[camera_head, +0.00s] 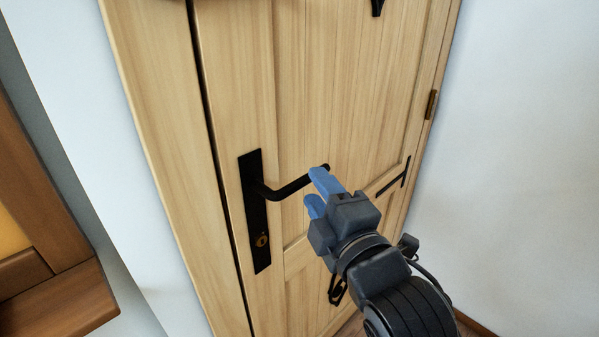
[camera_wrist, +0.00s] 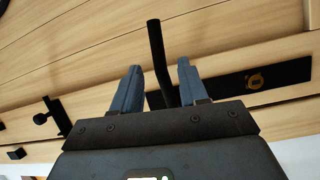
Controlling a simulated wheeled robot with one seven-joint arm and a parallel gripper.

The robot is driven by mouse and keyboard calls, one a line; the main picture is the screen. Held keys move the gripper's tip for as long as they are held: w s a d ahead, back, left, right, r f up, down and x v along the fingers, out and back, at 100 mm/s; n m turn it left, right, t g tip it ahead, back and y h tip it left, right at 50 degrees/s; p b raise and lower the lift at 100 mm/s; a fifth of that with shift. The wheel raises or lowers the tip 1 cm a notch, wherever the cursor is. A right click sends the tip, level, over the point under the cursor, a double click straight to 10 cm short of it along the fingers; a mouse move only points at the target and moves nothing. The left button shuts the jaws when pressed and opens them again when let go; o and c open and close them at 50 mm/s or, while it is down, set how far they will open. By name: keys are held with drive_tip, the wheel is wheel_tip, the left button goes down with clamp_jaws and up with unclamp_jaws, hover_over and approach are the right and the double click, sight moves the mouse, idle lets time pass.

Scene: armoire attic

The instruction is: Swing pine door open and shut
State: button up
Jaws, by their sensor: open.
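The pine door (camera_head: 270,75) stands shut in its frame, a dark narrow gap along its left edge. A black lever handle (camera_head: 283,191) sticks out to the right from a black plate (camera_head: 254,211) with a brass keyhole. My gripper (camera_head: 314,190) is at the free end of the lever, its blue fingers pointing at the door. In the wrist view the fingers of my gripper (camera_wrist: 157,88) are apart and the lever (camera_wrist: 158,62) shows between them, touching neither clearly. The plate also shows in the wrist view (camera_wrist: 283,76). My gripper hides part of the lower door panel.
A brass hinge (camera_head: 431,104) is on the door's right edge. A black fitting (camera_head: 393,178) sits on the right of the door. Brown wooden furniture (camera_head: 45,270) stands at the lower left. White wall is on the right.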

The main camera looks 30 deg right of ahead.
sight(305, 171)
drive_tip(key=w, duration=0.6)
drive_tip(key=shift+d+p, duration=0.3)
drive_tip(key=shift+w+r, duration=0.1)
clamp_jaws()
